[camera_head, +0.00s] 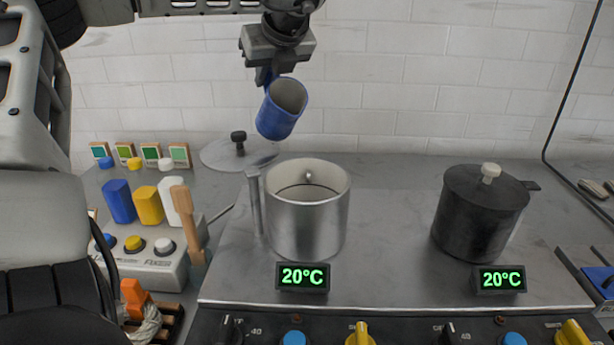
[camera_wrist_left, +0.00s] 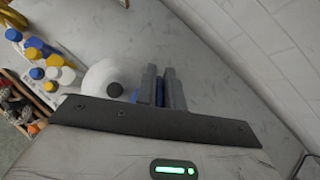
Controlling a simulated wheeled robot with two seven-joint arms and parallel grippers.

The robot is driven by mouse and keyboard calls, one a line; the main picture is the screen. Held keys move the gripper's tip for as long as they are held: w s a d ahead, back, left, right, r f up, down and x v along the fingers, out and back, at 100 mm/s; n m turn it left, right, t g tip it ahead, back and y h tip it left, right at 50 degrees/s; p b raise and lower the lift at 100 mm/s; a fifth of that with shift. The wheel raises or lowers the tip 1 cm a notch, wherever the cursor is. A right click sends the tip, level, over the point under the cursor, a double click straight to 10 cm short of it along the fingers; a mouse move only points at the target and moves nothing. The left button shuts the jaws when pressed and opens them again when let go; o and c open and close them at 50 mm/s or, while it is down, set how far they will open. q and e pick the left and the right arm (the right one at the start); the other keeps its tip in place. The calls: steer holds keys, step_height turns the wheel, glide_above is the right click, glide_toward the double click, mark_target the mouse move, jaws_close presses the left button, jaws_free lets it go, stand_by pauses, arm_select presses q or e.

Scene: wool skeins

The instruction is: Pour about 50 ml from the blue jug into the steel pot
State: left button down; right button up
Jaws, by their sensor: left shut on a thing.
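The blue jug (camera_head: 275,119) hangs in the air above the back of the steel pot (camera_head: 308,228), tilted, with its open mouth facing up and to the right. My left gripper (camera_head: 266,76) is shut on the jug's upper left side, where a handle seems to be. In the left wrist view the two fingers (camera_wrist_left: 161,88) are close together with a strip of blue between them. The steel pot stands open and upright on the stove top. No stream shows between jug and pot. The jug's contents cannot be seen. My right gripper is not in view.
A steel lid (camera_head: 222,154) with a black knob lies behind the pot's left. A lidded black pot (camera_head: 480,215) stands at right. Blue, yellow and white bottles (camera_head: 148,205) stand at left beside a wooden-handled tool (camera_head: 187,217). The stove top between the pots is clear.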

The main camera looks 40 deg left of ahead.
arm_select(q)
steer(key=shift+r, duration=0.1)
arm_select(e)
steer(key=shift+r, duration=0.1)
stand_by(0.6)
